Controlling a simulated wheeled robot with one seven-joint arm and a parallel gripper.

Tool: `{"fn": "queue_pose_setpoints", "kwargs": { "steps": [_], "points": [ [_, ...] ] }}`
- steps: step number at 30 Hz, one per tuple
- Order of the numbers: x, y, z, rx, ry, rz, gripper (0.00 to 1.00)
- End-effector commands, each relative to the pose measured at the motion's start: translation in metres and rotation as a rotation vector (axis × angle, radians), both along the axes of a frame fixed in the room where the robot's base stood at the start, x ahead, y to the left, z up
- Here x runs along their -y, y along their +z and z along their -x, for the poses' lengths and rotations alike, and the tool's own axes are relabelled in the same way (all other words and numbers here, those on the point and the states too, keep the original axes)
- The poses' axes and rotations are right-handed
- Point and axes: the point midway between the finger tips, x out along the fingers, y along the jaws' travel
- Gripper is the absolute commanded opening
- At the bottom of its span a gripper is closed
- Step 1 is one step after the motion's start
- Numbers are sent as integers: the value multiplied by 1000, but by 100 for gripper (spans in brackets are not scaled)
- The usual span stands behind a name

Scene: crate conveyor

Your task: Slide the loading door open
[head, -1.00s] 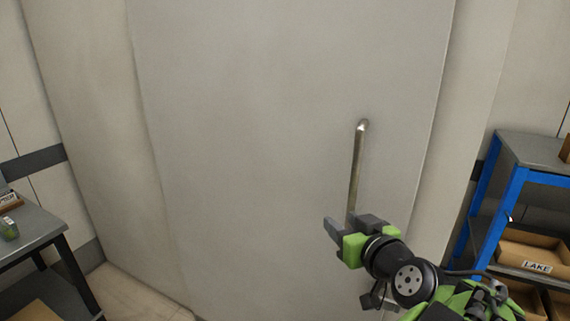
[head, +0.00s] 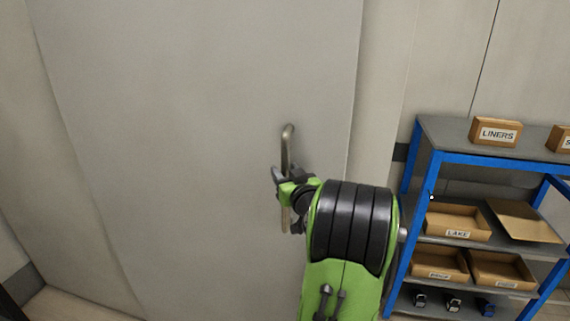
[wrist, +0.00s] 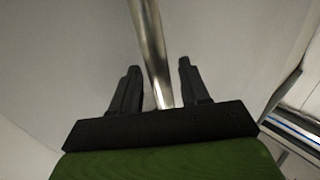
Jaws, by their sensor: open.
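The loading door (head: 190,130) is a large pale grey panel filling the left and middle of the head view. Its handle (head: 287,150) is an upright metal bar near the door's right edge. My gripper (head: 277,180) is at the handle's middle, coming from the right, and partly hides the bar. In the wrist view the handle (wrist: 148,40) runs down between the two dark fingers of my gripper (wrist: 158,85). The fingers stand apart, with a visible gap on each side of the bar.
A blue-framed shelf unit (head: 435,165) stands to the right of the door, with labelled boxes and trays, including a LINERS box (head: 496,132) on top and a LAKE tray (head: 456,221) below. Floor shows at the lower left.

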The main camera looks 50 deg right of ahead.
Motion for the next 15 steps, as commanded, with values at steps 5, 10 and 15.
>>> {"fn": "queue_pose_setpoints", "kwargs": {
  "steps": [5,10,15],
  "points": [
    [4,0,-7,1,0,1,45],
    [4,-1,-7,0,0,0,44],
    [4,-1,-7,0,0,0,18]
  ]
}}
